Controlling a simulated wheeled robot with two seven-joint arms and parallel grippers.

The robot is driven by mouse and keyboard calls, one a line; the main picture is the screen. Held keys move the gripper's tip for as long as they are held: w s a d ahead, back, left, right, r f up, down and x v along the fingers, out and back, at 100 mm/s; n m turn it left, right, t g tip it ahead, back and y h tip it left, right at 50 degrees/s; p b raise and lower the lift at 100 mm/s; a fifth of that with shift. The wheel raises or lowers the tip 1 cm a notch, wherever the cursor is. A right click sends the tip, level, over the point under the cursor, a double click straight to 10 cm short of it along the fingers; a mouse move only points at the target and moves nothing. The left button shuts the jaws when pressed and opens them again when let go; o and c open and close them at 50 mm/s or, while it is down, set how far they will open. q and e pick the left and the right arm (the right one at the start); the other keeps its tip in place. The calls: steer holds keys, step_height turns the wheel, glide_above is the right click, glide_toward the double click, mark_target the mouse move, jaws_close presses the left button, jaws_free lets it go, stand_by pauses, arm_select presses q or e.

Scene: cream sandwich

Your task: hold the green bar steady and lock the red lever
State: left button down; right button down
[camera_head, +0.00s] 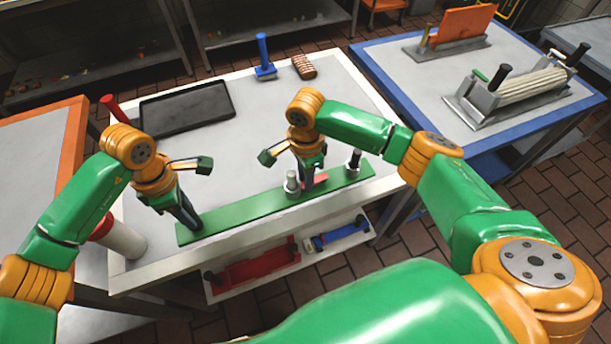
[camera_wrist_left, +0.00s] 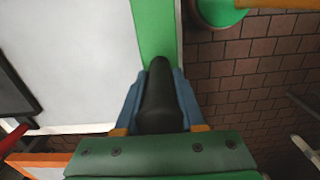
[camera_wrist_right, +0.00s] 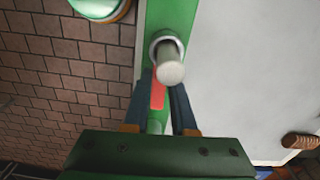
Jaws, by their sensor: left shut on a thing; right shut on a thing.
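The green bar (camera_head: 245,219) lies along the front of the white worktable. My left gripper (camera_head: 192,226) is at its left end, shut on an upright black handle (camera_wrist_left: 160,100), with a finger on each side. My right gripper (camera_head: 307,188) is low over the bar right of its middle, its fingers around the red lever (camera_wrist_right: 158,95). The lever also shows beside the fingers in the head view (camera_head: 321,180). A grey post (camera_wrist_right: 170,66) stands at the lever's end. The fingers partly hide the lever, so its seating is unclear.
A black tray (camera_head: 187,108), a blue-handled tool (camera_head: 264,60) and a brown striped block (camera_head: 304,67) lie farther back on the table. A black-topped post (camera_head: 353,160) stands near the bar's right end. A white cylinder (camera_head: 118,238) is at the left. The table middle is clear.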

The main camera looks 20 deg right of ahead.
steer(key=shift+w, duration=0.1)
steer(key=shift+w+m, duration=0.15)
steer(key=shift+m, duration=0.25)
steer(key=c, duration=0.7)
jaws_free()
steer(key=shift+r, duration=0.1)
step_height(320, 180, up, 12)
steer(key=shift+f, duration=0.1)
